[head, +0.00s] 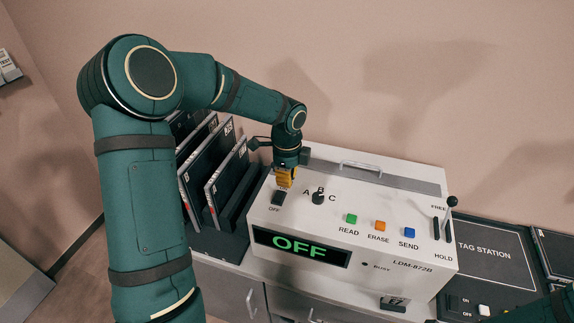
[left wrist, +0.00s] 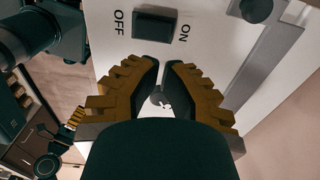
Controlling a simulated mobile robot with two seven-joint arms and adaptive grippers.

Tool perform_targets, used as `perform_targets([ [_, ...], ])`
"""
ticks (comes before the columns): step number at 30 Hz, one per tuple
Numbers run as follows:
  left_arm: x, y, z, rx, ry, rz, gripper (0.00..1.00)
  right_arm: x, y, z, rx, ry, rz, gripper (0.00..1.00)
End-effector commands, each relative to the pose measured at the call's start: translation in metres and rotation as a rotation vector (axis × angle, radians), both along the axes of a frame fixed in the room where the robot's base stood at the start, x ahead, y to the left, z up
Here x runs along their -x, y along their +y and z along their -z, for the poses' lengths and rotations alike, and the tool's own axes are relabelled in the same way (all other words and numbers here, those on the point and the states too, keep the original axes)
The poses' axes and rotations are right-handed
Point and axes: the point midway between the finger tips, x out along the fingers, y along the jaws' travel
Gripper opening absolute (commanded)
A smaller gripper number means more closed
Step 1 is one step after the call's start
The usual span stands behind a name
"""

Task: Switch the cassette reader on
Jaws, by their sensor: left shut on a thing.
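The cassette reader (head: 345,282) is a white console with a sloped top, and its display (head: 300,246) reads OFF in green. Its dark power rocker (head: 277,198) sits at the top left of the panel, with OFF printed on the near side. In the left wrist view the rocker (left wrist: 154,25) lies between the OFF and ON labels. My left gripper (head: 284,184) points down just behind the rocker, by the ON end. Its yellow-backed fingers (left wrist: 161,66) are nearly together, just short of the rocker in the picture. What they hold cannot be made out.
A selector knob (head: 319,198) marked A, B, C is right of the rocker. READ (head: 351,218), ERASE (head: 380,225) and SEND (head: 409,232) buttons follow, then a FREE/HOLD lever (head: 451,203). A cassette rack (head: 213,175) stands left; a tag station (head: 490,250) lies right.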

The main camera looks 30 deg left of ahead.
Motion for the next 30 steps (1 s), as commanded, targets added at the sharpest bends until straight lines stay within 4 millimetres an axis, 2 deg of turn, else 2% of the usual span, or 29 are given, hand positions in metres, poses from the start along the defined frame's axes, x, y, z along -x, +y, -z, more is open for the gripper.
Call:
perform_targets([
  [1,0.001,0.0,0.012,0.001,0.004,0.001,0.0,0.001,0.0,0.002,0.0,0.002,-0.001,0.47],
  [3,0.001,0.0,0.023,0.001,0.004,0.0,0.0,0.001,0.0,0.004,0.0,0.002,-0.002,0.47],
  [10,0.0,0.0,0.046,0.001,0.001,0.0,0.0,0.002,0.0,0.007,-0.002,0.006,-0.004,0.47],
  [23,0.0,0.0,0.049,0.0,0.001,0.0,0.0,0.003,0.001,0.007,-0.002,0.006,-0.004,0.47],
  [30,-0.002,0.0,0.052,0.019,0.078,0.0,0.0,0.0,0.0,-0.014,-0.002,-0.002,0.0,0.47],
])
